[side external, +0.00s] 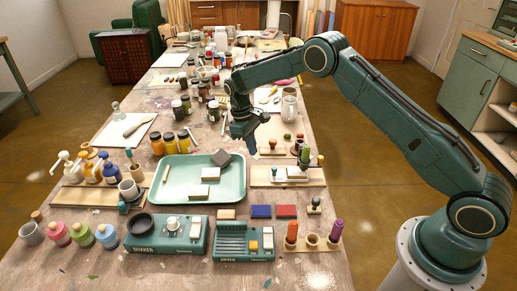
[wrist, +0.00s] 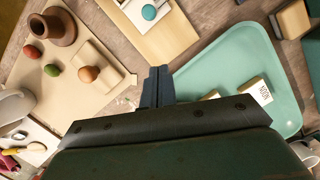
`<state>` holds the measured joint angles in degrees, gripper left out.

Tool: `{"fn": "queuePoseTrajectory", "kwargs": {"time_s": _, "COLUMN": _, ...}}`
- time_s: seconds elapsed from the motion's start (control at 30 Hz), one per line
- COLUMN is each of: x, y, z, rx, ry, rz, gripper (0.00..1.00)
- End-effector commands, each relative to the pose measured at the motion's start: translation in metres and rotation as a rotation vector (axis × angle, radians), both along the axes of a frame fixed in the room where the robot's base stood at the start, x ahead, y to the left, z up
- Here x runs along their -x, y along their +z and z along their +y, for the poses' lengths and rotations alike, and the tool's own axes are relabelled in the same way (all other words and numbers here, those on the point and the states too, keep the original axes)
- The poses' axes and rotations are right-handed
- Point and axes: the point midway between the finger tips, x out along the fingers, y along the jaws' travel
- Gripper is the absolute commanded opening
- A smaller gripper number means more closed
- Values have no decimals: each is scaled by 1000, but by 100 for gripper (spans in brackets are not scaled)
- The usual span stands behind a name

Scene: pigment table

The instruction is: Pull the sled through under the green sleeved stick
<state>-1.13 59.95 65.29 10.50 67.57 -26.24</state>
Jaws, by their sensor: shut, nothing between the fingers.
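A pale board (side external: 262,183) lies right of the tray. On it is a low white block, which looks like the sled (side external: 296,172), with a teal round knob (side external: 274,174) at its left. The green sleeved stick (side external: 304,156) stands upright behind the block; I cannot tell whether it stands on it or apart. In the wrist view, the teal knob (wrist: 149,12) and a white part sit on the board (wrist: 172,40) at the top edge; the stick is out of frame. My gripper (side external: 252,149) is shut and empty above the table, behind and left of the board; its fingertips (wrist: 158,75) show in the wrist view.
A teal tray (side external: 172,202) with white blocks and a dark block lies to the left. Colour pads (side external: 261,211) and an orange stick (side external: 292,232) are in front.

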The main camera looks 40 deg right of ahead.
Motion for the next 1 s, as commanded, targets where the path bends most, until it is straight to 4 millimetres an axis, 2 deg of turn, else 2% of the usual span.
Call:
{"fn": "queuePoseTrajectory", "kwargs": {"time_s": 0.23, "x": 10, "y": -38, "z": -3, "rx": 0, "ry": 0, "rz": 3, "gripper": 0}}
{"fn": "queuePoseTrajectory", "kwargs": {"time_s": 0.7, "x": 40, "y": -39, "z": -14, "rx": 0, "ry": -1, "rz": 0, "gripper": 0}}
{"fn": "queuePoseTrajectory", "kwargs": {"time_s": 1.0, "x": 47, "y": -40, "z": -15, "rx": 0, "ry": 0, "rz": 0, "gripper": 0}}
